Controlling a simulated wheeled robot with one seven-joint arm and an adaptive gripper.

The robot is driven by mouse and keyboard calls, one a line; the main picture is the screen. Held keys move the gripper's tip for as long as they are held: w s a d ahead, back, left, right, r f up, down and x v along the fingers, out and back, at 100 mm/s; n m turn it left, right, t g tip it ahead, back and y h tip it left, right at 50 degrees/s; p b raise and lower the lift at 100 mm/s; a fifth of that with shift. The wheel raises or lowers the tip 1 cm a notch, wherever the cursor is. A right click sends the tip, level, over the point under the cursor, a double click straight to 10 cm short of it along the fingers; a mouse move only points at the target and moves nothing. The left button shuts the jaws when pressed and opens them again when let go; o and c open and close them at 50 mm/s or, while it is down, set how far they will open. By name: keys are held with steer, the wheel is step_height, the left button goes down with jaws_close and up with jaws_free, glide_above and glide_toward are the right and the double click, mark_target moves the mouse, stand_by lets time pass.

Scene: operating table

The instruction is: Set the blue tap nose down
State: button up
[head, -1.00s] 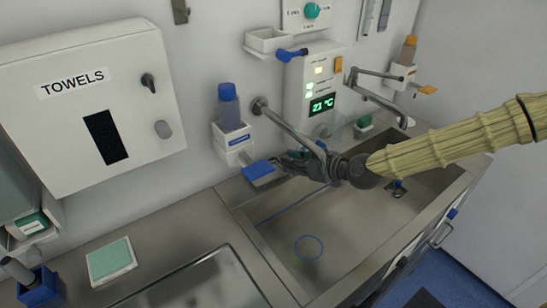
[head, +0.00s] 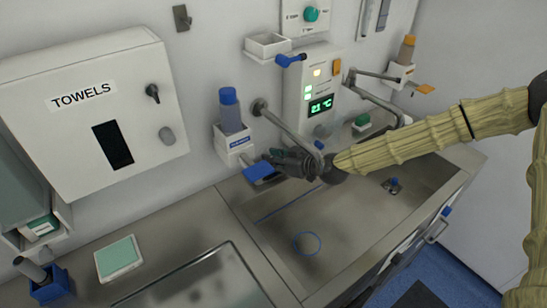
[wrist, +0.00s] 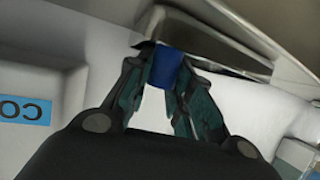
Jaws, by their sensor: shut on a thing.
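The blue tap nose (wrist: 165,70) is a short blue cylinder between my fingertips in the wrist view. My gripper (wrist: 163,85) is shut on it, one dark finger on each side. In the head view my gripper (head: 285,160) is beside the end of the left metal tap spout (head: 287,125), above the sink. A small blue patch (head: 319,145) shows near the spout end there. My gripper and wrist hide most of that end, so I cannot tell the nose's tilt.
A dispenser with a blue-capped bottle (head: 230,112) and blue paddle (head: 258,172) is close to the left of my gripper. A second tap (head: 375,95) is at the right. The sink (head: 345,225) below holds a blue ring (head: 306,243). A towel box (head: 90,110) hangs left.

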steer(key=shift+f, duration=0.15)
steer(key=shift+f, duration=0.2)
steer(key=o, duration=0.6)
steer(key=shift+o, duration=0.2)
steer(key=shift+r, duration=0.2)
steer(key=b+v, duration=0.3)
steer(key=v, duration=0.9)
